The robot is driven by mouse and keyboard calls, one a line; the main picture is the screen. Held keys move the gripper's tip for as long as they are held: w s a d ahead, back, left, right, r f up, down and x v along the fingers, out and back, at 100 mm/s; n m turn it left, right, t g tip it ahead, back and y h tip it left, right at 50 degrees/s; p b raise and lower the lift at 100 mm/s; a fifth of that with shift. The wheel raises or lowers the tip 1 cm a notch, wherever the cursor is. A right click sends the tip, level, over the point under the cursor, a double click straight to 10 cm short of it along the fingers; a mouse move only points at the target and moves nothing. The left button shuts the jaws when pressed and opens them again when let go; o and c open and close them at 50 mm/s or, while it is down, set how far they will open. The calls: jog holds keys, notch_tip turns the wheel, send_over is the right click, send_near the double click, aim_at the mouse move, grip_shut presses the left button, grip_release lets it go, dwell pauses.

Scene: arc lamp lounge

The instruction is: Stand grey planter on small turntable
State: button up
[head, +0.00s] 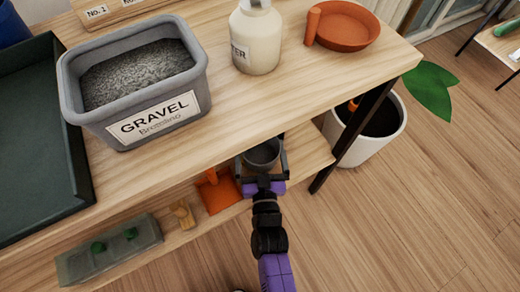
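A small grey round planter (262,153) shows at the lower shelf, partly under the bench top's front edge. My gripper (262,163) reaches in from the front, with one dark finger on each side of the planter. The fingers are spread about as wide as the planter. I cannot tell whether they touch it, or whether the planter rests on the shelf. I cannot make out a small turntable in this view.
The bench top (300,85) overhangs the lower shelf (310,150). Above are a gravel tub (150,117), white bottle (256,40) and terracotta saucer (345,25). An orange dustpan (218,193), wooden brush (183,214) and grey tray (110,250) lie left of my gripper. A white pot (365,150) stands right.

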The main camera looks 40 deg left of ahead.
jog(key=shift+r, duration=0.25)
jog(key=p+v, duration=0.2)
jog(key=v, duration=1)
jog(key=shift+p, duration=0.3)
jog(key=s+d+r+m+t+h, duration=0.1)
jog(key=s+d+r+m+h, duration=0.15)
jog(key=d, duration=0.65)
jog(key=s+d+r+m+t+h, duration=0.1)
jog(key=s+d+m+h, duration=0.15)
jog(key=d, duration=0.75)
jog(key=s+d+r+m+h, duration=0.3)
jog(key=s+d+r+h, duration=0.4)
jog(key=s+d+r, duration=0.3)
jog(key=d+r, duration=0.4)
jog(key=shift+d+r+m+h, duration=0.3)
jog(key=shift+d+m, duration=0.1)
